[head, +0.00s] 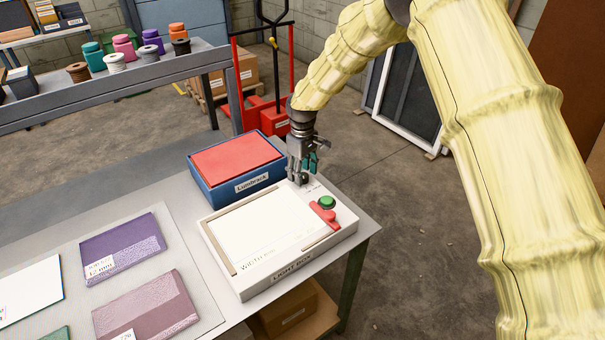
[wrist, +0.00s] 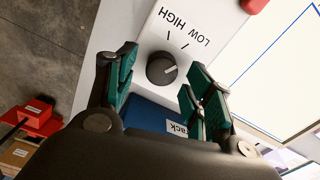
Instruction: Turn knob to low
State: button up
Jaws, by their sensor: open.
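The dark round knob (wrist: 161,70) sits on the white corner of the light box (head: 242,283). In the wrist view its white pointer line points right and slightly up, on the LOW side and to the right of the LOW tick. LOW and HIGH are printed beside two ticks. My gripper (head: 301,172) points down over the box's back corner, with its green-padded fingers apart. In the wrist view the fingers (wrist: 159,73) appear on either side of the knob, with gaps; contact is not visible. In the head view the fingers largely hide the knob.
A green button (head: 327,202) and a red part (head: 323,215) are on the light box near the gripper. A blue box with a red top (head: 236,157) stands just behind it. Colour samples (head: 122,249) lie left. Open floor lies beyond the table's right edge.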

notch_tip(320, 180, up, 11)
dwell(0.4)
jog(key=shift+d+f, duration=0.1)
